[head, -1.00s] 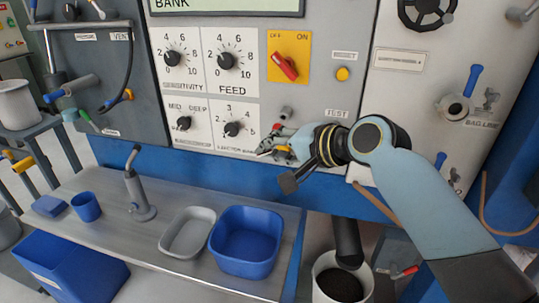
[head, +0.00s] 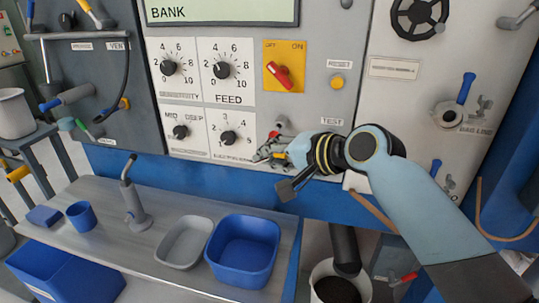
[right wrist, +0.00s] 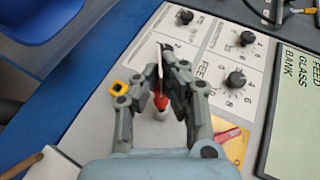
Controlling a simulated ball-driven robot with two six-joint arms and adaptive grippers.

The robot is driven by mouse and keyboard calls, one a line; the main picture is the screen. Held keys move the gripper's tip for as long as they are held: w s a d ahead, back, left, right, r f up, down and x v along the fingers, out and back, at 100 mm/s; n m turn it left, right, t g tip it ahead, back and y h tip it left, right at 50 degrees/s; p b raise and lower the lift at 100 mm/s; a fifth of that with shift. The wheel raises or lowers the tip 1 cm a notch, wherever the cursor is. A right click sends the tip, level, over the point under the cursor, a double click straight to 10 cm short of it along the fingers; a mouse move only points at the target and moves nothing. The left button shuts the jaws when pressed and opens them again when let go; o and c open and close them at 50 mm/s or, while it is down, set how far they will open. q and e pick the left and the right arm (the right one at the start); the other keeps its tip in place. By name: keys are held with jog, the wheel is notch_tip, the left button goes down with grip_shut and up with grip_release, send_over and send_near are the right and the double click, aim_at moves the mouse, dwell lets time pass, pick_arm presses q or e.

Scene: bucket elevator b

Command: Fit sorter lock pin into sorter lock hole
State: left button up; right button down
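A thin pale and dark strip shows between the tips. I cannot tell whether it is a held pin or part of the fingers. A small grey fitting with a red end (head: 281,123) sits on the panel just above the gripper; it also shows between the fingers in the right wrist view (right wrist: 160,103). I cannot clearly make out the sorter lock pin or lock hole. My left gripper is not in view.
The panel has several black dials, a red switch on a yellow plate (head: 281,70) and a yellow button (head: 337,82). Below, a metal shelf (head: 110,247) holds a grey tray (head: 184,243) and a blue bin (head: 243,250). A bucket (head: 338,285) stands below my right arm.

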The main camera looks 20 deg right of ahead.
jog(key=shift+p, duration=0.5)
dwell(0.8)
jog(key=shift+w+d+b, duration=0.35)
jog(key=shift+w+d, duration=0.3)
jog(key=shift+w, duration=0.3)
jog(key=shift+w+d+b, duration=0.3)
jog(key=shift+w+d, duration=0.35)
jog(key=shift+w, duration=0.3)
jog(key=c, duration=1.4)
grip_release()
jog(key=v, duration=1.2)
